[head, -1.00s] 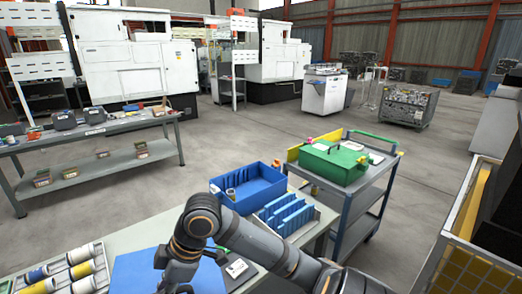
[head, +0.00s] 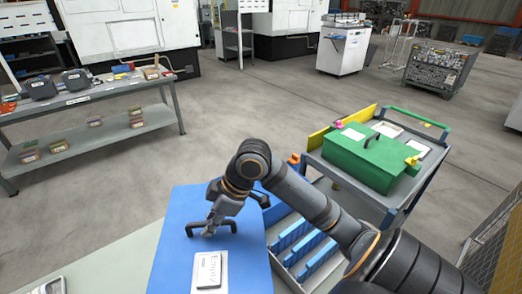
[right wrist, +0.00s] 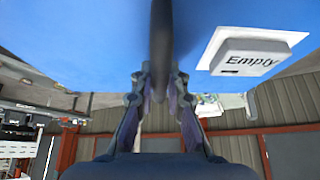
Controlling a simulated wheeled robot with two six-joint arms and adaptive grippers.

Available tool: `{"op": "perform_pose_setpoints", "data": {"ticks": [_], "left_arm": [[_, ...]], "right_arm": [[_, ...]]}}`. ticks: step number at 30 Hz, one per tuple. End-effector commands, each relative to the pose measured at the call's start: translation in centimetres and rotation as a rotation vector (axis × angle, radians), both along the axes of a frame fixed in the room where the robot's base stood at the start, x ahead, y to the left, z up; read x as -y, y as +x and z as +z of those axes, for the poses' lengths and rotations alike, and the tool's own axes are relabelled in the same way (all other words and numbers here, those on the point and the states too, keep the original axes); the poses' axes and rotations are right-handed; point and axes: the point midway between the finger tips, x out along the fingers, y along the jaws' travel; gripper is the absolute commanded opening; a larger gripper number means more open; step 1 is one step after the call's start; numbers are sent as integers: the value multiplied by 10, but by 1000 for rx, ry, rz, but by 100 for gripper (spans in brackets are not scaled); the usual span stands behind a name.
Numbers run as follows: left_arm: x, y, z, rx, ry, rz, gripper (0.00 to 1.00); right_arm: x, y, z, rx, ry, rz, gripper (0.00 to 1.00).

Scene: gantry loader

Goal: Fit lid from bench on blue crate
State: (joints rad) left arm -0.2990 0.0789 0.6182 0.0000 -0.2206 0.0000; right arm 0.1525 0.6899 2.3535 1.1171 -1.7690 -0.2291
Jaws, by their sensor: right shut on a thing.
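The blue lid (head: 178,250) is a flat blue panel with a dark handle and a white label plate reading "Empty" (head: 208,272). My right gripper (head: 212,226) is shut on the lid's handle. In the right wrist view, the handle stands between the fingertips (right wrist: 161,92), with the blue lid (right wrist: 90,40) filling the top. The blue crate (head: 277,212) is mostly hidden behind my right arm and the lid; only a bit of blue shows. I cannot tell the gap between lid and crate. My left gripper is not in view.
A grey tray with blue dividers (head: 302,254) lies right of the lid, partly under my arm. A cart (head: 398,198) with a green lidded box (head: 372,160) stands at the right. A shelf bench (head: 100,104) stands far left. Open floor lies between.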

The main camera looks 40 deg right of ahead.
Motion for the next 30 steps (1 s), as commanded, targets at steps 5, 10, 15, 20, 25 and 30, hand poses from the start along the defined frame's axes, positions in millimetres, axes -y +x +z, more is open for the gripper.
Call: {"op": "perform_pose_setpoints", "data": {"ticks": [5, 10, 15, 20, 25, 30], "left_arm": [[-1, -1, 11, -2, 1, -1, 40], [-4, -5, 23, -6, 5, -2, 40], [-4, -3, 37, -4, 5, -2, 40], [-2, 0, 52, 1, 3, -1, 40], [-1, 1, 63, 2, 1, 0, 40], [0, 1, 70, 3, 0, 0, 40]], "right_arm": [[21, 27, 1, 0, -1, -112, 0], [56, 62, -3, -2, -1, -274, 0], [109, 100, -11, -3, -3, -478, 0], [172, 129, -20, -4, -4, -687, 0], [234, 146, -28, -4, -4, -870, 0], [275, 151, -35, -5, -2, -983, 0]]}}
